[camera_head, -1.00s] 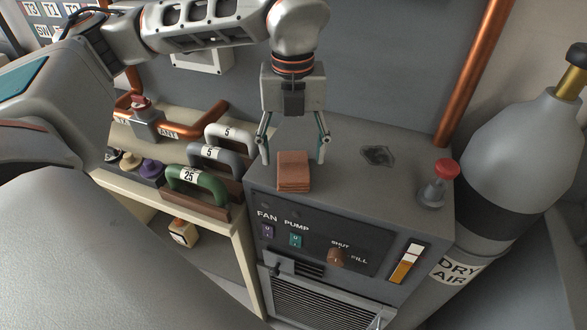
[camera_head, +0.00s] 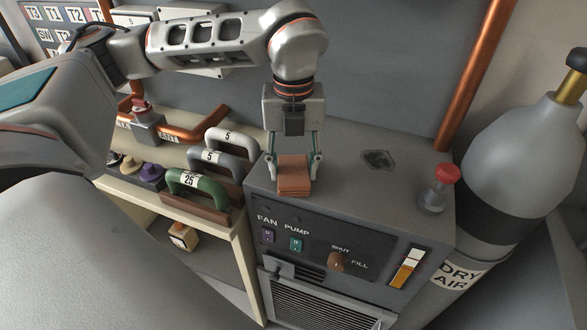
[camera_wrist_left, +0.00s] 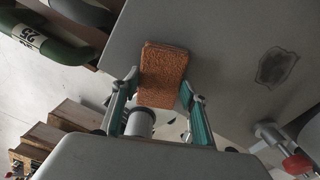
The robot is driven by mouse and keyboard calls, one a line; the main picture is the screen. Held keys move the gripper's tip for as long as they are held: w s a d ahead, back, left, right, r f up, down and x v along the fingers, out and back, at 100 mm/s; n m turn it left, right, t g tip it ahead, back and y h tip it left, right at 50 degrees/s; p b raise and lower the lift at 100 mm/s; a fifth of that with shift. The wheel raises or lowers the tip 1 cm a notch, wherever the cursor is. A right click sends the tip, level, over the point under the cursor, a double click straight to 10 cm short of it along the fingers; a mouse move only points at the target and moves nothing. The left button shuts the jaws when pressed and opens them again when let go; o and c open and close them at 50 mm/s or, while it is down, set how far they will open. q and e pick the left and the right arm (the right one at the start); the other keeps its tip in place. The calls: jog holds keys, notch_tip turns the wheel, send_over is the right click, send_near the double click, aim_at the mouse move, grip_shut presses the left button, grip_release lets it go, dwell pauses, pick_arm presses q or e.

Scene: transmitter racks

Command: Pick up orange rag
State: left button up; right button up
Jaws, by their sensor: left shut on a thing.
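The orange rag (camera_head: 293,175) is a folded, brownish-orange block on the front left of the grey cabinet top. My left gripper (camera_head: 294,184) points down over it, with a finger on each side, shut on the rag. In the left wrist view the rag (camera_wrist_left: 163,75) sits between the two fingertips of the left gripper (camera_wrist_left: 160,92). I cannot tell whether the rag is clear of the cabinet top. My right gripper is not in view.
The grey cabinet (camera_head: 345,190) has a red-capped knob (camera_head: 440,186) at right and a dark stain (camera_head: 378,160) behind. Left stand handles, including a green one (camera_head: 196,184) marked 25. A grey gas bottle (camera_head: 520,160) stands right; a copper pipe (camera_head: 474,75) rises behind.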

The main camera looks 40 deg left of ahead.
aim_at(293, 170)
pick_arm(q)
notch_tip(293, 170, up, 20)
jog(key=p, duration=0.2)
jog(key=shift+s, duration=0.1)
